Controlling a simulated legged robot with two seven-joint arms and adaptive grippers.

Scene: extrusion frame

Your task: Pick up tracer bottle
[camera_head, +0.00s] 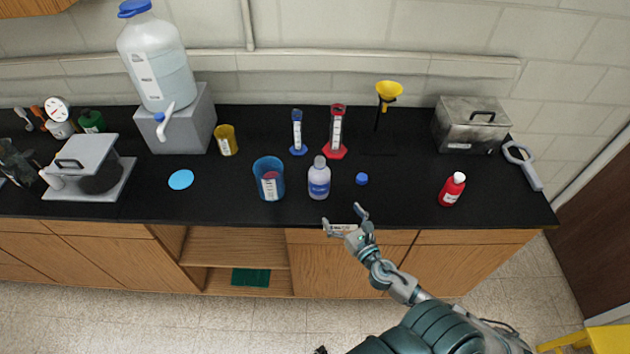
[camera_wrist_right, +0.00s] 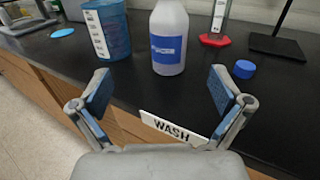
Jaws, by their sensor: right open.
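A pale translucent bottle (camera_head: 319,180) with a blue label stands upright near the front of the black counter; in the right wrist view it (camera_wrist_right: 168,40) stands straight ahead. A red bottle (camera_head: 452,189) with a white cap stands farther right. I cannot read which one is the tracer bottle. My right gripper (camera_head: 343,216) is open and empty just in front of the counter edge, short of the pale bottle; its spread fingers (camera_wrist_right: 160,92) frame that bottle from below in the wrist view. My left gripper is not in view.
A blue beaker (camera_head: 268,180) stands close left of the pale bottle, and a blue cap (camera_head: 361,179) lies to its right. A red-based cylinder (camera_head: 336,135) and a blue-based cylinder (camera_head: 298,135) stand behind. A "WASH" sign (camera_wrist_right: 172,127) is on the counter front. The counter (camera_head: 410,190) is clear left of the red bottle.

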